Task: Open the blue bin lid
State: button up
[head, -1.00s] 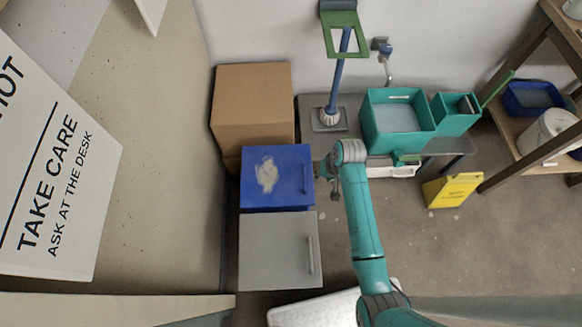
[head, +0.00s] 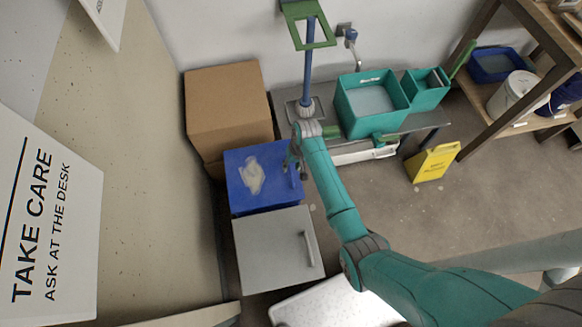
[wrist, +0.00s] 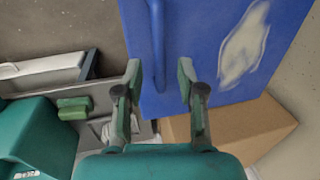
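The blue bin lid (head: 240,193) lies flat and looks closed in the head view, with a pale worn patch on top. It also shows in the wrist view (wrist: 200,50). Its blue bar handle (wrist: 157,45) runs along one edge, the right edge in the head view. My gripper (head: 291,160) is at that right edge and partly hides the handle. In the wrist view my gripper (wrist: 161,75) is open, its two fingers apart with the handle in line with the gap between them. I cannot tell whether the fingers touch it.
A grey bin lid (head: 265,255) is in front of the blue one. A cardboard box (head: 225,95) stands behind. Teal buckets (head: 365,125) and a blue-handled tool (head: 308,65) are on a low grey bench at the right. A yellow floor sign (head: 432,163) stands beyond, on open floor.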

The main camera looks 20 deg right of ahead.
jog(key=shift+a+f, duration=0.15)
jog(key=shift+f, duration=0.7)
grip_shut()
jog(key=shift+w, duration=0.1)
